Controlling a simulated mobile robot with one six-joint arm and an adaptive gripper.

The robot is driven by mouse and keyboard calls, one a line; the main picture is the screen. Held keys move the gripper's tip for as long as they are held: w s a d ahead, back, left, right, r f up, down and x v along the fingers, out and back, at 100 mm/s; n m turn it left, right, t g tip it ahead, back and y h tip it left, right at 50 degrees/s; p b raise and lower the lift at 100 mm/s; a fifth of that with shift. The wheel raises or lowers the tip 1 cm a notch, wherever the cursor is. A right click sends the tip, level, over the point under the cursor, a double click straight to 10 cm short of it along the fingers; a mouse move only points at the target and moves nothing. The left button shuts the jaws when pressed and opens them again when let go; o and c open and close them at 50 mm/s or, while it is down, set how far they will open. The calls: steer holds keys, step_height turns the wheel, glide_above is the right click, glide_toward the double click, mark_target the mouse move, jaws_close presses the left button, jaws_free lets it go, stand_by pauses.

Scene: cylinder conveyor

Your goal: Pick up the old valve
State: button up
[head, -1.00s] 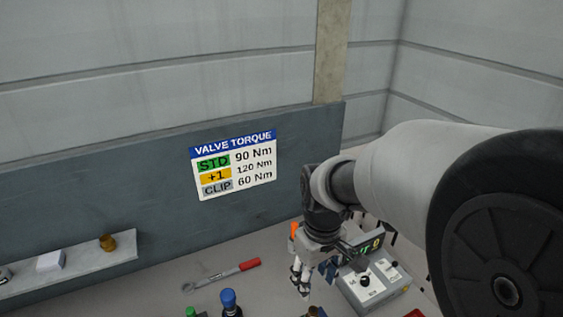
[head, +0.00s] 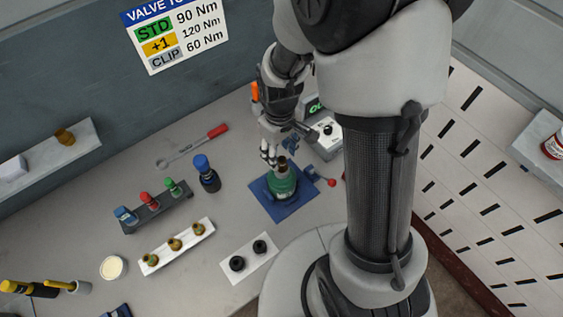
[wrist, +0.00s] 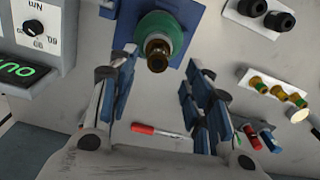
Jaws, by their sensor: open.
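A brass-brown valve (head: 282,163) sits on top of a green cylinder (head: 283,187), held in a blue fixture (head: 300,208) on the bench. In the wrist view the valve (wrist: 157,52) points toward the camera from the green cylinder (wrist: 166,24), near the upper middle between the finger lines. My gripper (head: 268,156) is open and empty, just behind and left of the valve in the head view. In the wrist view its two blue-padded fingers (wrist: 163,84) are spread wide, apart from the valve.
A control box (head: 322,140) stands right behind the fixture. A red-handled lever (head: 331,182) sticks out at the fixture's right.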

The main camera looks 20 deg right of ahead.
mark_target(281, 158)
steer(key=f, duration=0.4)
steer(key=shift+d+f, duration=0.2)
steer(key=shift+f, duration=0.2)
steer(key=shift+c, duration=0.5)
jaws_close()
